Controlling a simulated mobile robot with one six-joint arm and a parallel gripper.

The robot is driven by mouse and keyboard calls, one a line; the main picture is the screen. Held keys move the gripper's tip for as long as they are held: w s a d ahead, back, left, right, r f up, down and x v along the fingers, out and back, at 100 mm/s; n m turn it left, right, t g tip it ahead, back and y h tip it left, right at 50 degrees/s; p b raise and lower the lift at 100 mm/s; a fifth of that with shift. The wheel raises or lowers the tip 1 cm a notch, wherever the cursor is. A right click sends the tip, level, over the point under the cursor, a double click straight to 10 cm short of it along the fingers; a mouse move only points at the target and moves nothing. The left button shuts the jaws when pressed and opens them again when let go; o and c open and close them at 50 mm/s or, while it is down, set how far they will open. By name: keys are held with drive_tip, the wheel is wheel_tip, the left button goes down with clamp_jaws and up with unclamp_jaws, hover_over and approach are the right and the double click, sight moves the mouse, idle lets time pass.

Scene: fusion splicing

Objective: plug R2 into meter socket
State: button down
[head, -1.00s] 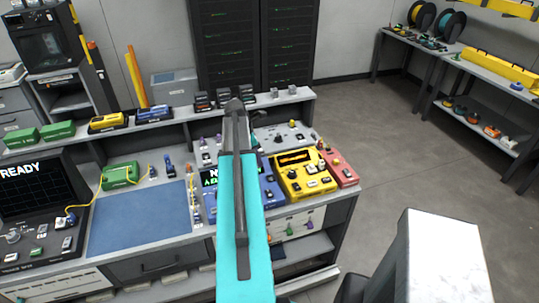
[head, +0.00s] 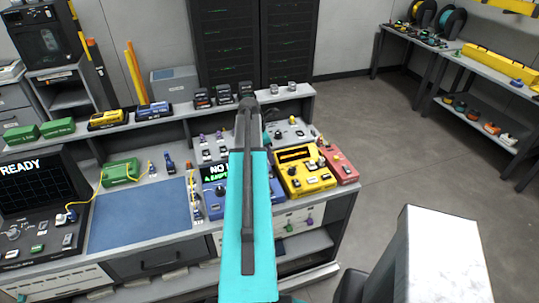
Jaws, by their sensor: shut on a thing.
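My arm (head: 249,200), with a cyan link and a dark bar along it, rises through the middle of the head view. My gripper and anything in it are hidden behind the arm. A blue meter (head: 213,197) stands on the bench, partly covered by the arm; its lit display (head: 217,173) shows "NO" and "A EMPTY", cut off by the arm. A yellow meter (head: 305,186) with a dark display is just right of the arm, and a red unit (head: 343,170) is beside it. R2 and the meter socket cannot be made out.
A grey panel (head: 290,132) with small knobs or plugs lies behind the meters. A blue mat (head: 140,217), a green device (head: 121,173) with a yellow fibre and a "READY" screen (head: 28,185) are to the left.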

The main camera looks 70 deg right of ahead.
drive_tip(key=shift+f+b, duration=1.85)
drive_tip(key=shift+f, duration=0.95)
drive_tip(key=shift+p, duration=0.4)
drive_tip(key=shift+f, duration=0.5)
drive_tip(key=c, duration=1.5)
unclamp_jaws()
drive_tip(key=shift+o, duration=0.2)
drive_tip(key=shift+r, duration=0.15)
drive_tip(key=b+v, duration=0.4)
drive_tip(key=v, duration=0.9)
drive_tip(key=shift+r, duration=0.25)
